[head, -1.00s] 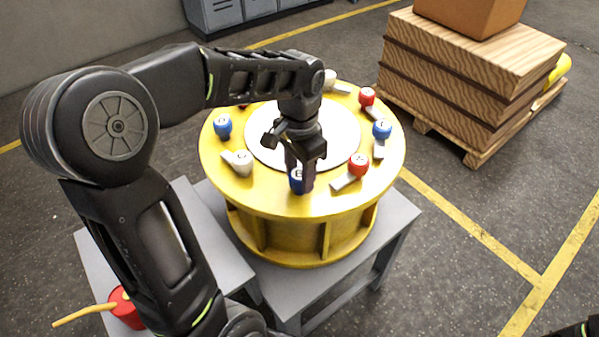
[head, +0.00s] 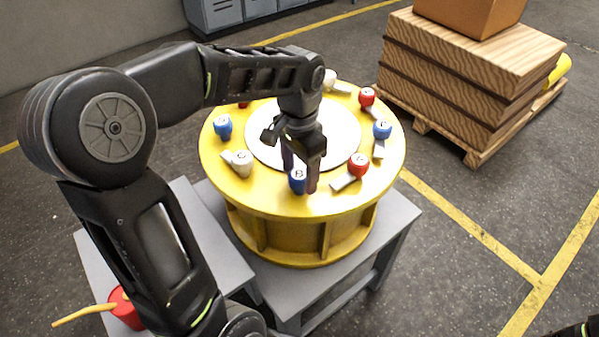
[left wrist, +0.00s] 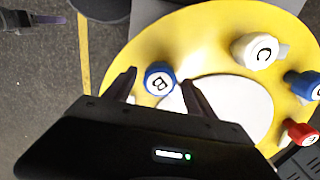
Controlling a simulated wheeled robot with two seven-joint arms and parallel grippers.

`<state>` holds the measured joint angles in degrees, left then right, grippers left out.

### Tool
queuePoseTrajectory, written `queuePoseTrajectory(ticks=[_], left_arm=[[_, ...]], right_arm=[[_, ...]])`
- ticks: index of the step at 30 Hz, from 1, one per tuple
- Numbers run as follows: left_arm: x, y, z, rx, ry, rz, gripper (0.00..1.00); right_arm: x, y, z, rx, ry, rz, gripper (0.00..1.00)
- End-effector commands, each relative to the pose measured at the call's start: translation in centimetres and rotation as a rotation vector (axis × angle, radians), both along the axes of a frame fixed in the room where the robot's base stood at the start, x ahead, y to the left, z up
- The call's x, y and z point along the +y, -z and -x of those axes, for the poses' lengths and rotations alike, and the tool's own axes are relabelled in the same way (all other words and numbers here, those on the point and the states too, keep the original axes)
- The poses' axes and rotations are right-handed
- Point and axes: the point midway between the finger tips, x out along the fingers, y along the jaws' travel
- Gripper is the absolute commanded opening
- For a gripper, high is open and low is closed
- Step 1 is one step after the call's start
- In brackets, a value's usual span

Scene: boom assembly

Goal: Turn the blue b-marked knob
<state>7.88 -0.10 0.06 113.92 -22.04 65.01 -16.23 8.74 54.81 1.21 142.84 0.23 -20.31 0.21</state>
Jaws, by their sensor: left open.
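The blue knob marked B (head: 298,181) stands near the front edge of the round yellow drum top (head: 262,197). My left gripper (head: 301,180) is above the drum with its fingers pointing down, open, one on each side of the blue knob. In the left wrist view the blue B knob (left wrist: 159,79) shows between the two spread fingers (left wrist: 158,88), with a visible gap to the right finger. Whether a finger touches the knob is unclear.
Other knobs ring the drum: a white one (head: 242,164) to the left, a red one (head: 358,165) to the right, another blue one (head: 382,129). The drum stands on a grey table (head: 398,215).

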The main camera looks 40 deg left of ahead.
Motion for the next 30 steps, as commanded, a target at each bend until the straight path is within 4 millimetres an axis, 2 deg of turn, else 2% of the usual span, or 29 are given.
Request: queuePoseTrajectory(ticks=[13,18,30], left_arm=[[0.0,-6.5,0.0,-0.002,0.001,0.001,0.64],[0.0,-7.2,0.0,0.0,0.001,0.001,0.64],[0.0,-7.1,0.0,0.0,0.001,0.001,0.64]], right_arm=[[0.0,0.5,-0.1,-0.003,0.0,-0.002,0.36],[0.0,0.5,-0.1,-0.003,0.0,-0.002,0.36],[0.0,0.5,-0.1,-0.003,0.0,-0.002,0.36]])
